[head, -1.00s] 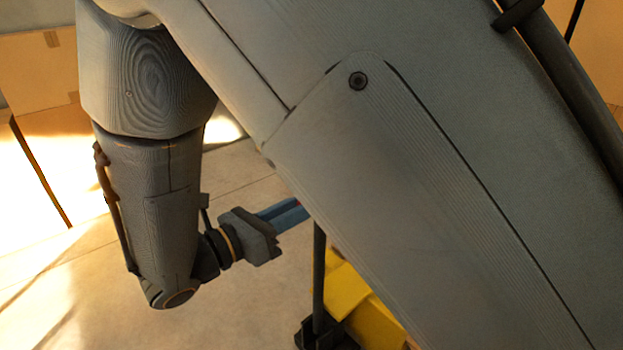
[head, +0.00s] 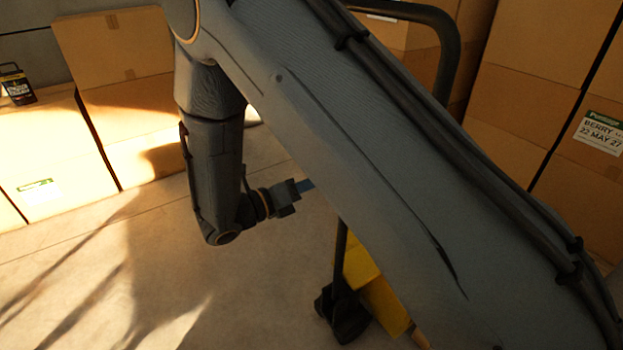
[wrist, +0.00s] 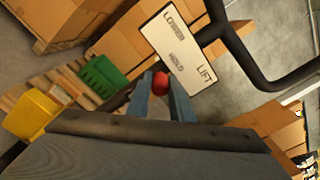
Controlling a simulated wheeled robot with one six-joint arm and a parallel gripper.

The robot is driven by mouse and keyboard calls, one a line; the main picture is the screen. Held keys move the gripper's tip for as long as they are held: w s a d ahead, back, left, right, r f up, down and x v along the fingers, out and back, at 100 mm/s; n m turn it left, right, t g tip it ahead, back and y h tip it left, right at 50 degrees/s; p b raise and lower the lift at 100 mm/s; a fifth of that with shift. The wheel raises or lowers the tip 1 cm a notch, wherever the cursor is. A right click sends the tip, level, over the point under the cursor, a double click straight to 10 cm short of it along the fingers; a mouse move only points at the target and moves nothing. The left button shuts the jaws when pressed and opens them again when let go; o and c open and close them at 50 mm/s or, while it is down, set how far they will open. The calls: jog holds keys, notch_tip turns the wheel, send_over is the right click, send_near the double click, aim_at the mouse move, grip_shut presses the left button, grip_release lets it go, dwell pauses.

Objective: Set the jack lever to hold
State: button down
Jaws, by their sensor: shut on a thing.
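In the wrist view, a red lever knob (wrist: 160,82) sits between the tips of my gripper's blue-grey fingers (wrist: 160,93). My gripper is shut on it. The knob shows just off the lower-left edge of a white plate (wrist: 185,45) marked LOWER, HOLD and LIFT, closest to the word HOLD. The lever's shaft is not clear. The plate is by a black tube handle (wrist: 239,62). In the head view, my gripper (head: 307,185) shows only in part. My arm hides its fingertips, the knob and the plate. Part of the yellow jack (head: 362,262) shows below.
Stacked cartons (head: 125,90) stand at the back left, with more cartons (head: 540,100) on the right. The wrist view shows a green crate (wrist: 103,75), a yellow object (wrist: 30,115) and a wooden pallet (wrist: 62,85). The floor at the left front is clear.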

jog(key=shift+d, duration=0.15)
jog(key=c, duration=1.6)
grip_release()
jog(key=shift+o, duration=0.2)
jog(key=b+v, duration=0.1)
jog(key=v, duration=0.7)
